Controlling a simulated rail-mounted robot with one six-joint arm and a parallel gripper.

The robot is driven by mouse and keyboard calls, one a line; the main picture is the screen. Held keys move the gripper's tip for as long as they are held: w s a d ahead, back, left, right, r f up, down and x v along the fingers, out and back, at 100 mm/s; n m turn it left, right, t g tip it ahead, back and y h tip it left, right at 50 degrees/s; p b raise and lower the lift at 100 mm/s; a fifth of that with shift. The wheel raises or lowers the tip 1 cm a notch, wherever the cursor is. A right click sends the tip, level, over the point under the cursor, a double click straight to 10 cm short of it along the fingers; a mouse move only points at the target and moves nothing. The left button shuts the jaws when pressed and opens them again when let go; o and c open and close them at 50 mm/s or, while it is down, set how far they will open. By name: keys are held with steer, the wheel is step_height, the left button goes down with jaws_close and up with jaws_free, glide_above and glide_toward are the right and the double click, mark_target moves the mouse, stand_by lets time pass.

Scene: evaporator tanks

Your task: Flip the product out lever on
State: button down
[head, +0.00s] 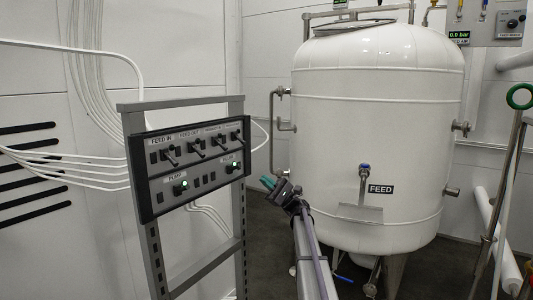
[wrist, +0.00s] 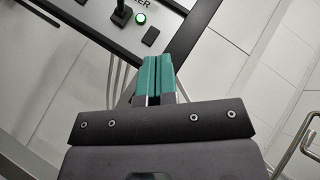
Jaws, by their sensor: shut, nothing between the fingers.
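A dark control panel (head: 190,165) on a grey frame carries a top row of black toggle levers. Labels over the left two read FEED IN and FEED OUT. The labels over the right two are too small to read, so I cannot say for sure which is product out; the far-right lever (head: 238,137) sits at the panel's right end. My gripper (head: 267,183) is just right of the panel, apart from it, its teal fingers pointing up-left. In the wrist view the teal fingers (wrist: 161,60) are shut together and empty, below a lower-row switch (wrist: 122,12) and a lit green lamp (wrist: 141,18).
The lower row has a PUMP switch with a green lamp (head: 184,184) and another lit lamp (head: 233,166). A large white FEED tank (head: 378,130) stands right of my arm. White cables (head: 70,160) run behind the panel. Open air lies between panel and tank.

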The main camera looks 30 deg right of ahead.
steer(key=shift+s+d+r+m+y, duration=0.35)
steer(key=shift+s+r+m+y, duration=0.1)
steer(key=shift+r+y, duration=0.25)
steer(key=p, duration=0.9)
glide_toward(241, 142)
steer(key=w, duration=0.1)
steer(key=w+a+r, duration=0.1)
steer(key=w, duration=0.1)
steer(key=w+r, duration=0.1)
steer(key=shift+w+a+r, duration=0.15)
steer(key=shift+w+a, duration=0.25)
steer(key=shift+s+a+r+p, duration=0.35)
steer(key=shift+s+r+p, duration=0.15)
steer(key=shift+r, duration=0.1)
steer(key=shift+s+a+r+p, duration=0.35)
steer(key=shift+s+r+p, duration=0.1)
steer(key=shift+r, duration=0.1)
steer(key=shift+f, duration=0.1)
steer(key=shift+a+r+h, duration=0.15)
steer(key=shift+r+h, duration=0.05)
steer(key=shift+h, duration=0.2)
